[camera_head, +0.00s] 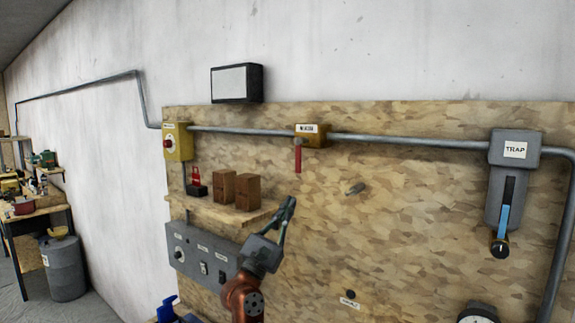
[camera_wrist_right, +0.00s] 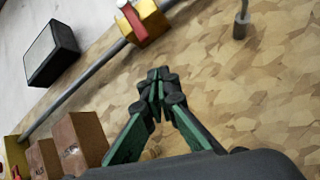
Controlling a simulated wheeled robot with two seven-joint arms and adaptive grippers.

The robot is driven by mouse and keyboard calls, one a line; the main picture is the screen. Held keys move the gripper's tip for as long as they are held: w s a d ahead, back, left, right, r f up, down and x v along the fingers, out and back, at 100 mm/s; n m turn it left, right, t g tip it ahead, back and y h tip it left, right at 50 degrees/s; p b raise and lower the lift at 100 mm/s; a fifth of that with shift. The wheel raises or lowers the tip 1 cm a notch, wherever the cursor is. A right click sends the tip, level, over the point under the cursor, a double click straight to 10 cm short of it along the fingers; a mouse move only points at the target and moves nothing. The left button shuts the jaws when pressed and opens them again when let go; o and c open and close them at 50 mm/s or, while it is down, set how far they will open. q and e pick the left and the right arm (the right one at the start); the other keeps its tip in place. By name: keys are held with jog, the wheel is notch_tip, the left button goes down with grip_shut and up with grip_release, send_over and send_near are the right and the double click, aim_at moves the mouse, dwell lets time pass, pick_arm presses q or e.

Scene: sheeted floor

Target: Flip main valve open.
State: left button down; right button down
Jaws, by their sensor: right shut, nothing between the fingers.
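The main valve (camera_head: 316,139) is a yellow box with a label, set on the grey pipe along the top of the wooden board. Its red lever (camera_head: 298,157) hangs straight down. In the right wrist view the yellow valve body (camera_wrist_right: 154,21) and the red lever (camera_wrist_right: 131,20) show at the top, beyond the fingertips. My right gripper (camera_head: 291,202) is shut and empty, below the lever and apart from it. Its closed fingers (camera_wrist_right: 158,76) point up toward the valve. My left gripper is not in view.
A shelf (camera_head: 203,211) with brown blocks (camera_head: 247,192) and a red padlock (camera_head: 195,177) is left of my gripper. A grey switch panel (camera_head: 190,255) is below it. A grey TRAP unit (camera_head: 514,150) with a blue lever is at right. A small peg (camera_head: 355,189) sticks out right of the valve.

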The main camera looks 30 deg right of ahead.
jog(key=s+a+r+m+t+y, duration=0.1)
jog(key=a+r+m+t+y, duration=0.1)
jog(key=a+r+m+y, duration=0.6)
notch_tip(320, 180, up, 3)
jog(key=m+y, duration=0.1)
jog(key=y, duration=0.1)
jog(key=shift+s+r+y, duration=0.15)
jog(key=shift+r+y, duration=0.05)
jog(key=shift+y, duration=0.2)
jog(key=w+d+p, duration=0.3)
jog(key=d, duration=0.6)
jog(key=shift+a, duration=0.1)
